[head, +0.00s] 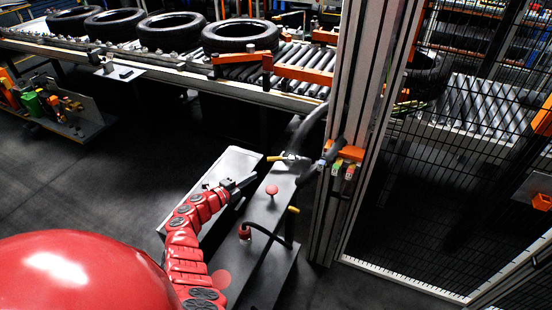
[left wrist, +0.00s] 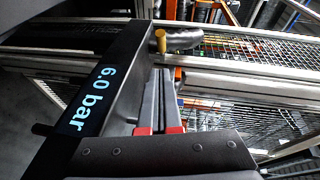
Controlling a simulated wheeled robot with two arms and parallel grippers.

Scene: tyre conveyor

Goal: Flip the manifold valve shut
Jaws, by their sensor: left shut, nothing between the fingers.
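The manifold (head: 262,255) is a dark grey sloping box beside the fence post. A yellow valve lever (head: 279,158) sits at its top end, by a grey hose. In the left wrist view a yellow handle (left wrist: 161,41) stands beyond my fingertips, beside the pipe, and the manifold's display (left wrist: 92,95) reads 6.0 bar. My left gripper (head: 242,185) is shut and empty, left of the manifold's upper part and short of the yellow lever. Its closed fingers also show in the left wrist view (left wrist: 158,92), apart from the handle.
A red mushroom button (head: 271,190), a second yellow piece (head: 293,210) and a black hose (head: 272,233) are on the manifold. An aluminium post (head: 345,130) and mesh fence stand right. A conveyor (head: 160,72) with several tyres runs behind.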

